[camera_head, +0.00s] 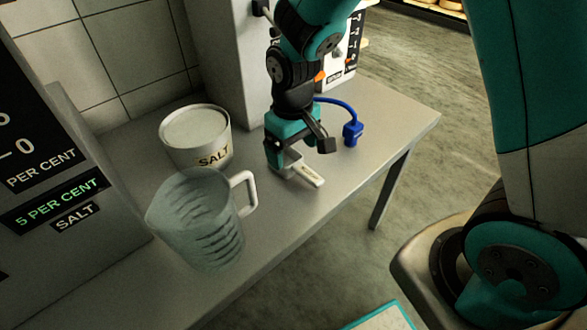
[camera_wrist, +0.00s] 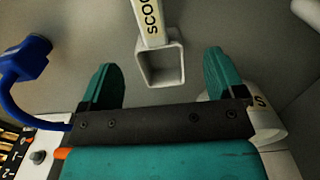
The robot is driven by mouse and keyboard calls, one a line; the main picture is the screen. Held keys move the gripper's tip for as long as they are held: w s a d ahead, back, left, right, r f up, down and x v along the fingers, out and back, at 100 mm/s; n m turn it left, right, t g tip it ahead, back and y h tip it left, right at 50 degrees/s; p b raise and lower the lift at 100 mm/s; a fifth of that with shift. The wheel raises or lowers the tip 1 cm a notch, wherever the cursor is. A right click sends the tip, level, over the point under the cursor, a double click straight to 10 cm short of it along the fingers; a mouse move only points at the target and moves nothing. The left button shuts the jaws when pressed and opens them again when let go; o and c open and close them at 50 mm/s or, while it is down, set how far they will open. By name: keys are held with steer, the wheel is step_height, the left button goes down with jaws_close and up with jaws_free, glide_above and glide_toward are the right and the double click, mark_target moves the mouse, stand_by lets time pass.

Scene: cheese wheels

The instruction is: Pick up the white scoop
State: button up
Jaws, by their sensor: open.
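The white scoop (camera_head: 305,175) lies on the grey table, below my gripper (camera_head: 284,160), which partly hides it in the head view. In the wrist view the scoop's square, hollow bowl (camera_wrist: 162,66) sits between my two teal fingers, with clear gaps on both sides. Its handle, with black lettering cut off by the frame, runs to the top edge. My gripper (camera_wrist: 162,78) is open and holds nothing. I cannot tell how far above the table the fingertips are.
A white salt tub (camera_head: 196,138) and a clear measuring jug (camera_head: 198,222) stand left of my gripper. A blue plug on a cable (camera_head: 353,133) is to its right. A grey display box (camera_head: 45,190) stands at far left. The table's front strip is clear.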

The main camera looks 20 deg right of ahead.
mark_target(293, 165)
step_height(293, 165, down, 6)
steer(key=shift+w+r+b, duration=0.15)
steer(key=shift+r+b, duration=0.1)
steer(key=shift+b, duration=0.45)
steer(key=c, duration=1)
steer(key=shift+r, duration=0.15)
step_height(293, 165, up, 20)
steer(key=p, duration=0.4)
steer(key=shift+p, duration=0.3)
